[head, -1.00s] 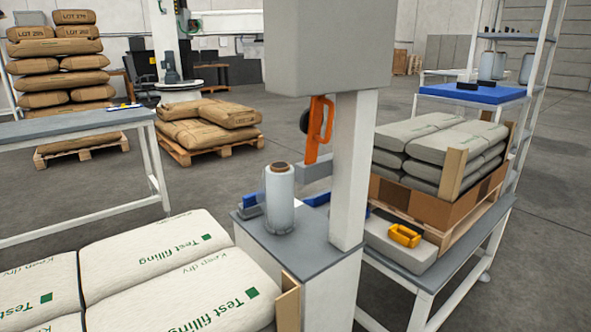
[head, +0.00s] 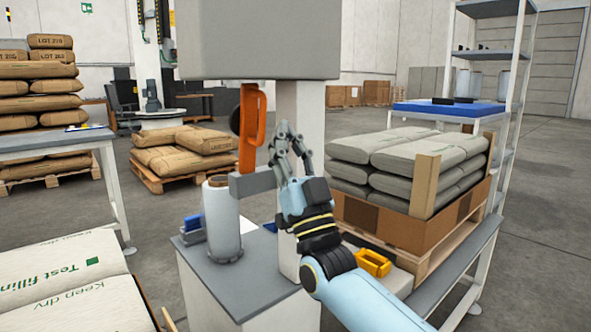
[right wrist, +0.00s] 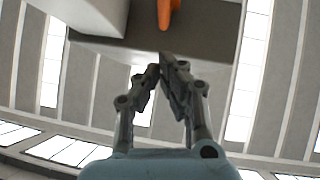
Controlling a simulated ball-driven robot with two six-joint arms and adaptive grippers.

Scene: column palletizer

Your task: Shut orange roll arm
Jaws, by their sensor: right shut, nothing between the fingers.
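The orange roll arm (head: 250,130) hangs upright below the grey box head of the machine. It has a looped orange handle and a dark round part on its left side. In the right wrist view its orange end (right wrist: 167,12) shows at the top. My right gripper (head: 284,135) is just right of the orange arm, fingers pointing up, in front of the white post. Its fingers (right wrist: 163,62) are together with nothing between them. Whether it touches the arm I cannot tell. My left gripper is not in view.
A white film roll (head: 222,220) stands on the grey-topped cabinet (head: 262,285), left of my right gripper. A yellow handle (head: 373,262) lies right of the post (head: 302,120). Grey sacks (head: 405,160) are stacked on a pallet at right. White sacks (head: 60,280) lie at lower left.

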